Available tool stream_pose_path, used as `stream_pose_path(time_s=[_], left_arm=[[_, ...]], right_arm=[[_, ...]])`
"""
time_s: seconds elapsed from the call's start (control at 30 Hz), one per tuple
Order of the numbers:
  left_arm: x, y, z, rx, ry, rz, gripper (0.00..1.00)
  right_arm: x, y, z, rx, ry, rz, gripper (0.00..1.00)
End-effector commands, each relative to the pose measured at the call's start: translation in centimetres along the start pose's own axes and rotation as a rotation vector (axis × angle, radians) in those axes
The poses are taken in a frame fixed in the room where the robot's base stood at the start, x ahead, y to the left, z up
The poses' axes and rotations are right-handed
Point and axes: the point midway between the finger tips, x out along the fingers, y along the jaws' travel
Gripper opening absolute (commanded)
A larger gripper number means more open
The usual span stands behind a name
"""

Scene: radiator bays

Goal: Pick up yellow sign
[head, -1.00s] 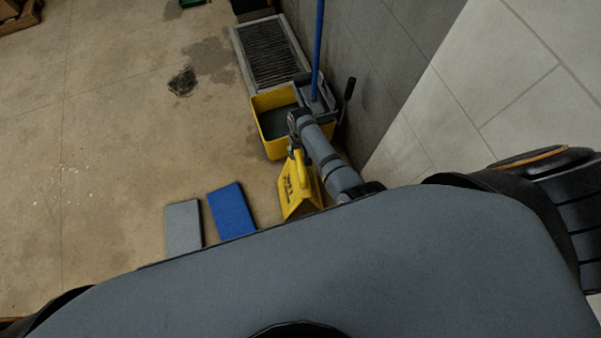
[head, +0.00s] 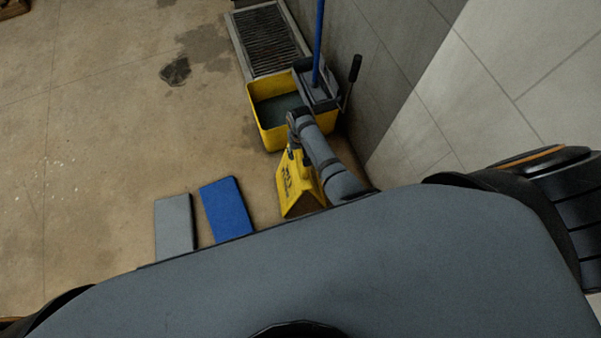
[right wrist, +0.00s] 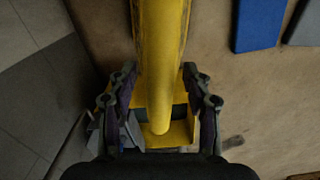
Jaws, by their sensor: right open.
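The yellow sign (head: 292,192) stands on the floor below my right arm in the head view, with dark print on its side. My right gripper (head: 298,152) is at the top of the sign and partly hides it. In the right wrist view, the sign's yellow top (right wrist: 160,60) runs between the two fingers of my right gripper (right wrist: 160,85). The fingers are open, one on each side, with small gaps to the yellow bar. My left gripper is not in view.
A yellow mop bucket (head: 262,122) with a blue handle (head: 318,45) stands just beyond the sign, by the grey wall (head: 375,75). A floor grate (head: 268,42) lies behind it. A blue pad (head: 227,207) and a grey pad (head: 174,226) lie left. The floor further left is clear.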

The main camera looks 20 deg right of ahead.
Motion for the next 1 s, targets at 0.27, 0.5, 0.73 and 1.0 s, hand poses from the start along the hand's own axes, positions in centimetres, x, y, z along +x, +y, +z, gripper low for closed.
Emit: stream_pose_path(time_s=[0.27, 0.5, 0.73, 1.0], left_arm=[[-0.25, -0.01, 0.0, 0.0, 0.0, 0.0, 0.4], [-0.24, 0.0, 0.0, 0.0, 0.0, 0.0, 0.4], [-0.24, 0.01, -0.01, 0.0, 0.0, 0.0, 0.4], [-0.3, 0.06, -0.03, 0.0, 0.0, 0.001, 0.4]], right_arm=[[-0.24, -0.03, 0.0, 0.0, 0.0, -0.001, 0.31], [-0.23, -0.03, 0.0, 0.0, 0.0, -0.001, 0.0], [-0.23, -0.02, 0.0, 0.0, 0.0, 0.0, 0.0], [-0.37, -0.04, -0.11, 0.0, 0.002, -0.001, 0.0]])
